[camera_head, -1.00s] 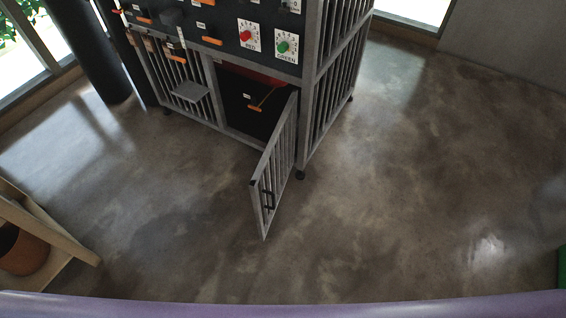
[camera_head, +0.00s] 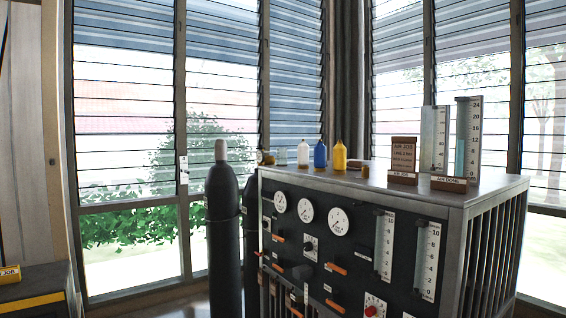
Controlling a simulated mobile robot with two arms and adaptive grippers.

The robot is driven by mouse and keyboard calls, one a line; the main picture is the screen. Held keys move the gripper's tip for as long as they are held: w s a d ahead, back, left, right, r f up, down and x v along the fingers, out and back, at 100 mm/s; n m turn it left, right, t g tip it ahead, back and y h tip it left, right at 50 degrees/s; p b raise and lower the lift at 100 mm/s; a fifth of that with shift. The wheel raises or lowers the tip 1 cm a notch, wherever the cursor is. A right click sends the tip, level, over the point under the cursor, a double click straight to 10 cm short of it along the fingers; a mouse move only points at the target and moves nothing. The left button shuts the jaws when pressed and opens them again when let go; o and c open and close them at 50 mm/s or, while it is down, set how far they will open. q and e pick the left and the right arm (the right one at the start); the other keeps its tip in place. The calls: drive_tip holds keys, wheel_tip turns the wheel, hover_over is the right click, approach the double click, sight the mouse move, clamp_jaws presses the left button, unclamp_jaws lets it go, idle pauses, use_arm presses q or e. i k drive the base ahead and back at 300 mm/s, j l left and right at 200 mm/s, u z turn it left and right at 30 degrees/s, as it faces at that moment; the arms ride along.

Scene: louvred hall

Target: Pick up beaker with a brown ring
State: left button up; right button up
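I cannot make out a beaker with a brown ring for certain. A small dark and pale item (camera_head: 265,157) lies at the back left of the cabinet top, too small to identify. A small brown item (camera_head: 355,163) sits right of the yellow bottle, also unclear. A clear bottle (camera_head: 303,153), a blue bottle (camera_head: 320,154) and a yellow bottle (camera_head: 340,156) stand upright in a row between them. Neither of my grippers is in view.
The dark panel cabinet (camera_head: 455,195) bears gauges, knobs and orange-handled valves. Two tall scaled columns (camera_head: 467,135) and a brown sign (camera_head: 403,155) stand on its top. Dark gas cylinders (camera_head: 223,240) stand at its left. A yellow-edged dark box (camera_head: 35,295) is at lower left.

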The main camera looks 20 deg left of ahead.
sight(281, 153)
drive_tip(key=i+j, duration=0.1)
drive_tip(key=j, duration=0.3)
drive_tip(key=i+j, duration=0.15)
drive_tip(key=j, duration=0.25)
drive_tip(key=i+j, duration=0.1)
drive_tip(key=j, duration=0.3)
drive_tip(key=i+j, duration=0.15)
drive_tip(key=j, duration=0.25)
